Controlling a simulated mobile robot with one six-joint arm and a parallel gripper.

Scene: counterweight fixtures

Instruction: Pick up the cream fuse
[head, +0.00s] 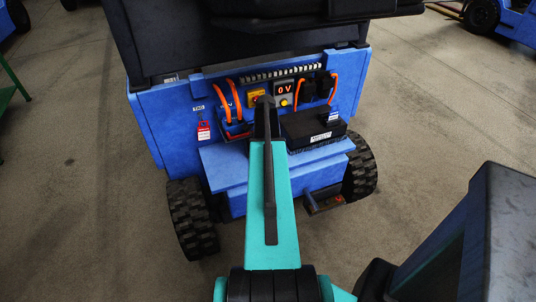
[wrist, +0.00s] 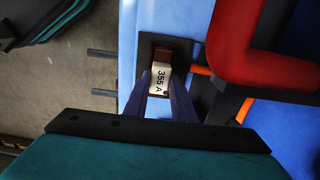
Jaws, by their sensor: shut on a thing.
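The cream fuse (wrist: 160,77), marked "355 A", sits between the two dark fingers of my gripper (wrist: 159,88) in the wrist view. My gripper is shut on it. A dark holder with brown inside (wrist: 166,43) lies directly behind and around the fuse's far end; I cannot tell whether the fuse is still seated in it. In the head view my teal arm reaches to the back of the blue vehicle (head: 170,122), and the arm's end hides the fuse.
A red bent part (wrist: 232,50) stands close to the right of the fuse in the wrist view, with an orange cable (wrist: 201,70) beside it. In the head view, a display reading 0 V (head: 284,88), orange cables (head: 224,100), a red tag (head: 204,131) and a black box (head: 315,127) surround the arm's end.

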